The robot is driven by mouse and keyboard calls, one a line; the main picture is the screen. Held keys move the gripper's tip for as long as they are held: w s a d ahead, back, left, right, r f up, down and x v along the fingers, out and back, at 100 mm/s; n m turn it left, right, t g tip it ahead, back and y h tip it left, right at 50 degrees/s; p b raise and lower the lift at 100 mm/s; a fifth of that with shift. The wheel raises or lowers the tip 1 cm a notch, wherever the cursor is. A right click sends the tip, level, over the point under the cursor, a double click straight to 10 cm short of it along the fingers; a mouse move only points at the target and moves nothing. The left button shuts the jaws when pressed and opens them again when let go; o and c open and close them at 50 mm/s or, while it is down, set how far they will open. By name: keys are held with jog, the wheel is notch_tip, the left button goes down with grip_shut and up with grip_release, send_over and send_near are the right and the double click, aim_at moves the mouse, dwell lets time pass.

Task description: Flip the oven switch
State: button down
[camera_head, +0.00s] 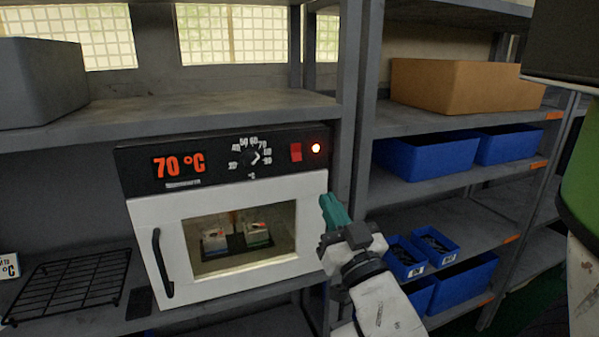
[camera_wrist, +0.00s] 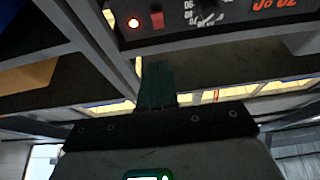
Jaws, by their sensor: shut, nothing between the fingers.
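The oven (camera_head: 170,227) stands on a shelf with its white door closed. Its black panel shows a red 70 °C readout (camera_head: 179,165), a dial (camera_head: 251,157), a red switch (camera_head: 296,152) and a lit lamp (camera_head: 316,148). In the wrist view the switch (camera_wrist: 157,20) and the glowing lamp (camera_wrist: 133,23) are near the top, upside down. My gripper (camera_head: 330,207) has green fingers, shut and empty, at the right of the oven door, below the switch and apart from it. The fingers also show in the wrist view (camera_wrist: 158,80). Which way the switch is tilted I cannot tell.
A shelf post (camera_head: 352,110) rises right of the oven, close to my gripper. A black rack (camera_head: 70,285) lies left of the oven. Blue bins (camera_head: 425,158) and a cardboard box (camera_head: 460,86) fill the right shelves. Space before the panel is clear.

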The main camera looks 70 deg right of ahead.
aim_at(297, 156)
jog(key=x, duration=0.4)
jog(key=f+x, duration=0.1)
jog(key=x, duration=0.3)
jog(key=f+x, duration=0.1)
jog(key=x, duration=0.3)
jog(key=shift+w+d, duration=0.2)
jog(key=shift+d, duration=0.1)
jog(key=shift+w+d+f, duration=0.25)
jog(key=shift+w+d, duration=0.2)
jog(key=shift+d, duration=0.05)
